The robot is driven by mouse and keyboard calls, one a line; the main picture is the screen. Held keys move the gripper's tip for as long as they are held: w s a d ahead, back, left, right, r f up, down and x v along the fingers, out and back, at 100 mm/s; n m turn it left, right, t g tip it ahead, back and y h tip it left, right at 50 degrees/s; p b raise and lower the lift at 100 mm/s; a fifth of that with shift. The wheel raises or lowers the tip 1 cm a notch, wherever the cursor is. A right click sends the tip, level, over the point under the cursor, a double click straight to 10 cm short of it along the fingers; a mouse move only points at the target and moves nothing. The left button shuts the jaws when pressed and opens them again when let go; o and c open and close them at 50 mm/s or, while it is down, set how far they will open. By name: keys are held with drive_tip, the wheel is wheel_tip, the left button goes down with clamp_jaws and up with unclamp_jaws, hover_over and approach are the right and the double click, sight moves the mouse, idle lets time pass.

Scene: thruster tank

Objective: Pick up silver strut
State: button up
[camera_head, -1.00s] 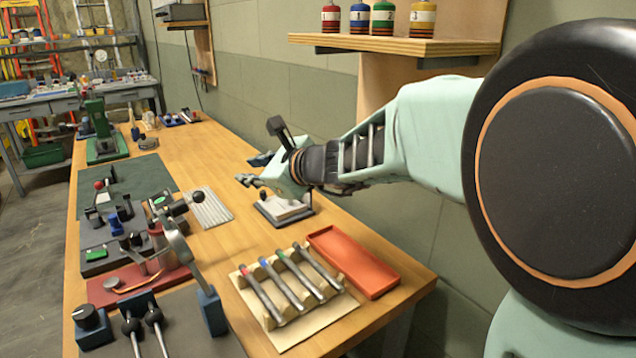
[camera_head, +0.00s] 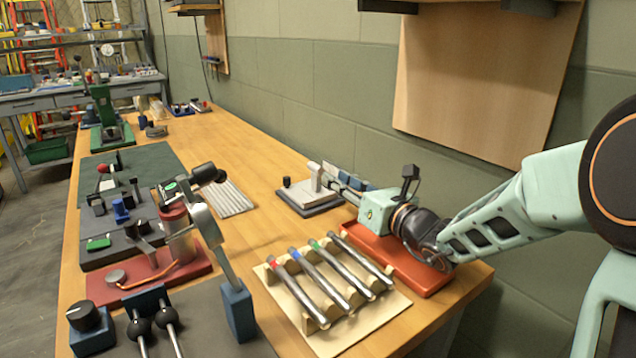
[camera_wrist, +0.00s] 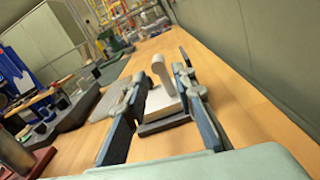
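Several metal struts lie side by side on a pale wooden rack (camera_head: 384,314) at the front of the bench. Three carry red, blue and green bands; the rightmost silver strut (camera_head: 366,259) shows no coloured band. My gripper (camera_head: 342,180) is above the bench behind the rack, pointing away toward a grey-based block. In the wrist view my gripper (camera_wrist: 160,82) has its two fingers apart with nothing held between them. The block's white post shows beyond the fingers. The struts are not visible in the wrist view.
A red tray (camera_head: 420,272) lies right of the rack, partly under my arm. The grey-based block (camera_head: 308,200) stands behind the rack; it also shows in the wrist view (camera_wrist: 165,104). A red-based lever device (camera_head: 185,262) stands left. A wooden wall panel (camera_head: 480,80) is behind my arm.

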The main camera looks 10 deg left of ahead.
sight(321, 171)
drive_tip(key=b+x, duration=0.1)
drive_tip(key=x, duration=0.7)
drive_tip(key=shift+s+a+f+b, duration=0.1)
drive_tip(key=shift+a+f+b, duration=0.05)
drive_tip(key=shift+b, duration=0.25)
clamp_jaws()
